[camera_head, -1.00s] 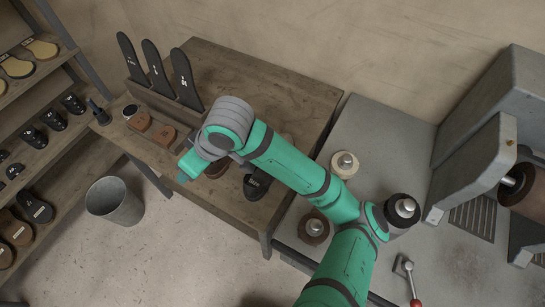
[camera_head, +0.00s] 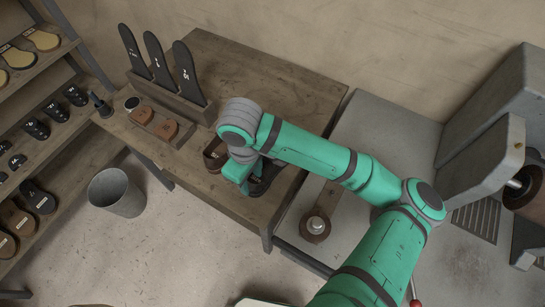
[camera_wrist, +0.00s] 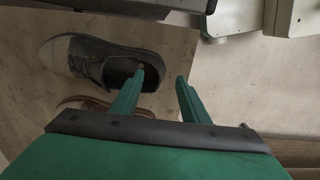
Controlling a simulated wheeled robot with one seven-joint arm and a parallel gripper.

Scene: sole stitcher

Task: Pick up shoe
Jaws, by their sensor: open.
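A dark grey lace-up shoe with a pale toe (camera_wrist: 88,58) lies in the wrist view, its heel toward my gripper (camera_wrist: 161,78). My gripper is open and empty. Its left fingertip overlaps the shoe's opening and its right fingertip is just past the heel; I cannot tell whether either touches. A brown shoe (camera_wrist: 88,104) beside it is mostly hidden by my gripper's body. In the head view, the brown shoe (camera_head: 213,158) sits on the wooden bench to the left of my gripper. The dark shoe (camera_head: 265,180) is partly covered by my gripper and arm.
The wooden bench (camera_head: 270,85) has free room behind the shoes. Upright black sole templates (camera_head: 188,75) and brown pieces (camera_head: 154,122) stand at its left. A grey machine table (camera_head: 365,130) adjoins on the right. A bucket (camera_head: 117,192) and a shelf are at left.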

